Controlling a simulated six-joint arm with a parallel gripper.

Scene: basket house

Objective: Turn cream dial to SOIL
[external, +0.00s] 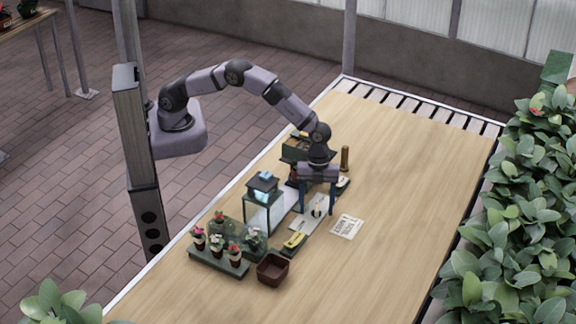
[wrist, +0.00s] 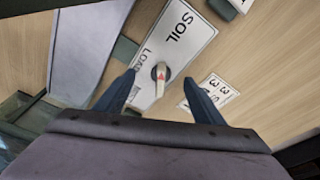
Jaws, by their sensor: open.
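The cream dial (wrist: 160,72) sits on a white plate (wrist: 183,30) in the wrist view, with a small red mark on its top. The word SOIL is printed on the plate beyond the dial, and a second word starting with L is beside it, partly cut off. In the external view the dial (external: 317,210) is small, on its plate on the table. My gripper (wrist: 158,88) is open, pointing down, with one finger on each side of the dial. I see a gap between each finger and the dial. In the external view my gripper (external: 318,208) is above the plate.
A printed card (external: 347,226) lies right of the plate. A small glass case (external: 263,205), a tray of potted flowers (external: 220,261), a brown pot (external: 273,269) and a yellow-handled object (external: 294,240) stand nearby. A brass cylinder (external: 345,158) stands behind.

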